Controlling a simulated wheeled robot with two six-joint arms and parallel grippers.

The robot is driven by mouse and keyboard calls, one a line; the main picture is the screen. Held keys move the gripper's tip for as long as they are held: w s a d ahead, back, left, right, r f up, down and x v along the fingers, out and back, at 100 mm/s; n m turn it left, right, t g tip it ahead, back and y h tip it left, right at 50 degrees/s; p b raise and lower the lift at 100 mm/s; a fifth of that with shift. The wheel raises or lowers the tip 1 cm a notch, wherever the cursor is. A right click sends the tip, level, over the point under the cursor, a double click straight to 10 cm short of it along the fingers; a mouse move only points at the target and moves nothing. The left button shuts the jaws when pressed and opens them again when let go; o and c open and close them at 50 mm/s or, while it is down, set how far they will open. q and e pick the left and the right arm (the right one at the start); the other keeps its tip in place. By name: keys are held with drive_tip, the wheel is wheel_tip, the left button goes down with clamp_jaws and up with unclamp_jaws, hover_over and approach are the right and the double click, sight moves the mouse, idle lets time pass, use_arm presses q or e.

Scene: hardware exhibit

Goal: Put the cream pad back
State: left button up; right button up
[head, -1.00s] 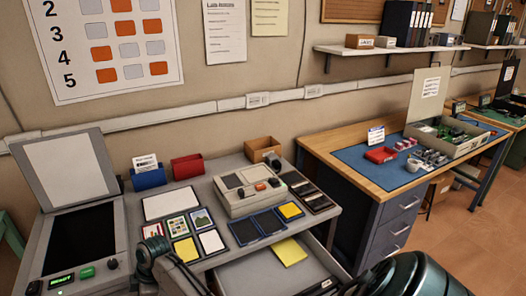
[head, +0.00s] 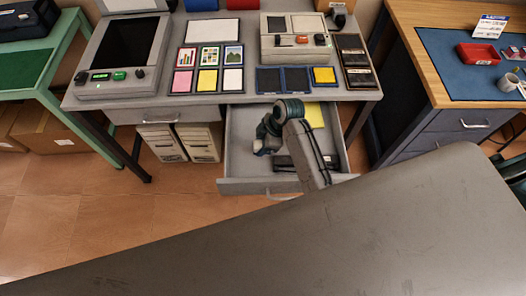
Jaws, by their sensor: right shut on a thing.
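A pale yellow pad (head: 314,115), the closest thing I see to a cream pad, lies flat at the back right of the open grey drawer (head: 238,140). My right gripper (head: 284,161) is low over the drawer, in front of this pad and apart from it. Its dark jaws are small and partly covered by my own arm link. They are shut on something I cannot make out. My left gripper is not in view.
The desk above holds a grid of cards (head: 207,55), a row of dark framed pads with one yellow pad (head: 324,75), and a control box (head: 294,40). A scanner (head: 122,55) stands left. A wooden workbench (head: 425,60) stands right. My own grey body covers the lower right.

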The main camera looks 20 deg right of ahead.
sight(258, 158)
wheel_tip(258, 158, down, 2)
drive_tip(key=shift+w+f, duration=0.1)
drive_tip(key=shift+f, duration=0.15)
wheel_tip(258, 158, down, 4)
drive_tip(key=shift+p, duration=0.45)
drive_tip(key=shift+f, duration=0.25)
drive_tip(key=shift+f, duration=0.15)
drive_tip(key=o, duration=0.9)
drive_tip(key=shift+o, duration=0.2)
